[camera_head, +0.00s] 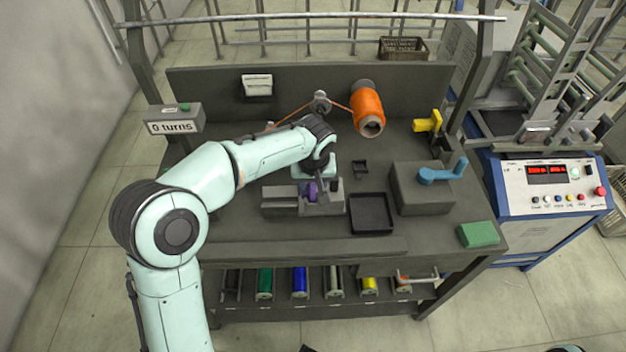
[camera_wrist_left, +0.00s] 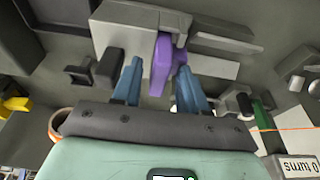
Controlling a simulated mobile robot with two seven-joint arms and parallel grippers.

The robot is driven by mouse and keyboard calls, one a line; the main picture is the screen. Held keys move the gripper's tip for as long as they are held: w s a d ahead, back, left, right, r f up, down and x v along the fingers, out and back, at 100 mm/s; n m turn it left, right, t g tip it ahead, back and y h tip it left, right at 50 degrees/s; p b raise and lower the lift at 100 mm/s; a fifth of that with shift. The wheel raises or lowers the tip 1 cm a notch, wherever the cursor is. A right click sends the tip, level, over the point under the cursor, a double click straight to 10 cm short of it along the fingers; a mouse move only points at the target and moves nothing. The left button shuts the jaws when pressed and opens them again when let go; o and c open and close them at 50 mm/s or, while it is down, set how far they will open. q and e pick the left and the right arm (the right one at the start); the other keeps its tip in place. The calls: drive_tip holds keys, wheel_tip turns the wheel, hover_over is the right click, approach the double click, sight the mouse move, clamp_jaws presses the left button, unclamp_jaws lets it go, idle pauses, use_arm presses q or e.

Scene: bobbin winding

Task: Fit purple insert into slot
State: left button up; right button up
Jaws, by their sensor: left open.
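The purple insert (camera_head: 312,192) stands at the grey slotted block (camera_head: 280,207) on the workbench. In the left wrist view the purple insert (camera_wrist_left: 161,64) sits against the pale block (camera_wrist_left: 122,32), between my blue fingers. How deep it sits in the slot cannot be told. My left gripper (camera_wrist_left: 158,72) is open, with one finger on each side of the insert and a visible gap on the right side. In the head view my left gripper (camera_head: 318,184) is over the block, mostly hidden by its own wrist. My right gripper is not in view.
An empty black tray (camera_head: 371,213) lies right of the block. A grey box with a blue crank (camera_head: 440,172) stands further right. An orange spool (camera_head: 368,110) is at the back, a green block (camera_head: 478,234) at the front right. A turns counter (camera_head: 173,122) stands at left.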

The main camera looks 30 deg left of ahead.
use_arm(q)
clamp_jaws()
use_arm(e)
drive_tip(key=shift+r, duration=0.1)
use_arm(q)
drive_tip(key=p+v, duration=0.1)
drive_tip(key=v, duration=0.1)
drive_tip(key=w+p+v, duration=0.1)
drive_tip(key=p+v, duration=0.1)
drive_tip(key=v, duration=0.1)
drive_tip(key=a+p+v, duration=0.1)
drive_tip(key=p+v, duration=0.1)
drive_tip(key=shift+w+d+r, duration=0.1)
drive_tip(key=shift+w+r, duration=0.2)
drive_tip(key=shift+r, duration=0.15)
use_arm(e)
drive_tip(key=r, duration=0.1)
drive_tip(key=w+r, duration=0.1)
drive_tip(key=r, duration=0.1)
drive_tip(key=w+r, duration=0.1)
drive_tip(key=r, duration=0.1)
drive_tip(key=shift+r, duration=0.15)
use_arm(q)
drive_tip(key=shift+f, duration=0.1)
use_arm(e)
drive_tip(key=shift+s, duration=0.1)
